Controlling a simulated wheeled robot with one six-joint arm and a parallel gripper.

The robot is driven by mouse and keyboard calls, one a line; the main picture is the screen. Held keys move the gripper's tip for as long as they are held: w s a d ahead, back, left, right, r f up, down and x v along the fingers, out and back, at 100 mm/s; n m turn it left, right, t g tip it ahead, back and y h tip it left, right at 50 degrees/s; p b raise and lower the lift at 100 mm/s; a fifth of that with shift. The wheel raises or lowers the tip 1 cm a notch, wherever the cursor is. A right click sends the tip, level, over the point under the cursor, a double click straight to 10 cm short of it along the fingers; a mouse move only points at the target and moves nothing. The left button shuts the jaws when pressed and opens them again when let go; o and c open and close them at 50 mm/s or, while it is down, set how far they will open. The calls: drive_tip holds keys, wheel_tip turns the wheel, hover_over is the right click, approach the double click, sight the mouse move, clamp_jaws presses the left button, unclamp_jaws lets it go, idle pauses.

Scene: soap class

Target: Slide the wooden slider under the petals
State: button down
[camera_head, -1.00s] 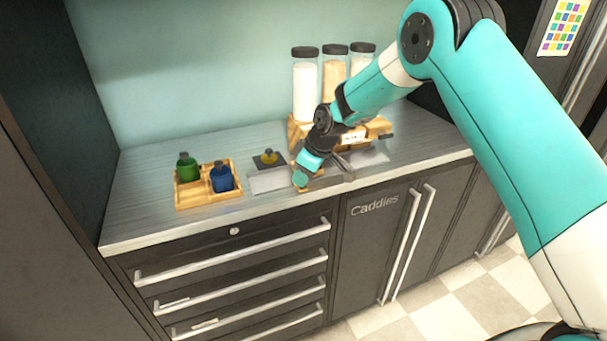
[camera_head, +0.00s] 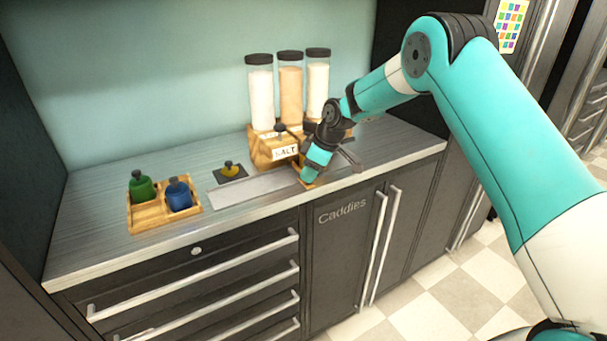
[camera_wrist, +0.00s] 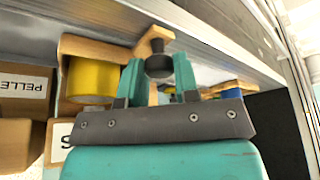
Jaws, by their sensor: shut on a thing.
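In the head view my gripper (camera_head: 310,180) is low over the counter, in front of the jar stand. In the wrist view my gripper (camera_wrist: 159,75) is shut on the dark knob (camera_wrist: 158,62) of the wooden slider (camera_wrist: 115,48). Only a small piece of the slider (camera_head: 307,182) shows under the gripper in the head view. It sits on a flat metal track (camera_head: 250,188), bare to its left. A yellow round thing (camera_wrist: 92,80) lies close beside the slider's wood. My gripper is just right of the SALT label (camera_head: 285,152). No petals label is readable.
Three jars (camera_head: 290,90) stand above the wooden stand (camera_head: 262,150). A wooden tray (camera_head: 148,215) holds a green bottle (camera_head: 142,188) and a blue bottle (camera_head: 178,195). A small yellow object (camera_head: 230,170) sits on a dark mat. The counter's front edge is close to my gripper.

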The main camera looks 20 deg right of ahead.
drive_tip(key=c, duration=0.9)
unclamp_jaws()
drive_tip(key=shift+r, duration=0.1)
drive_tip(key=b+v, duration=0.2)
drive_tip(key=v, duration=1.5)
drive_tip(key=shift+r, duration=0.2)
drive_tip(key=s+r+p, duration=0.1)
drive_tip(key=r, duration=0.2)
drive_tip(key=s+r+p, duration=0.1)
drive_tip(key=r+p, duration=0.1)
drive_tip(key=s+d+r+p, duration=0.1)
drive_tip(key=r+p, duration=0.1)
drive_tip(key=r, duration=0.1)
drive_tip(key=shift+s+r, duration=0.3)
drive_tip(key=shift+s, duration=0.05)
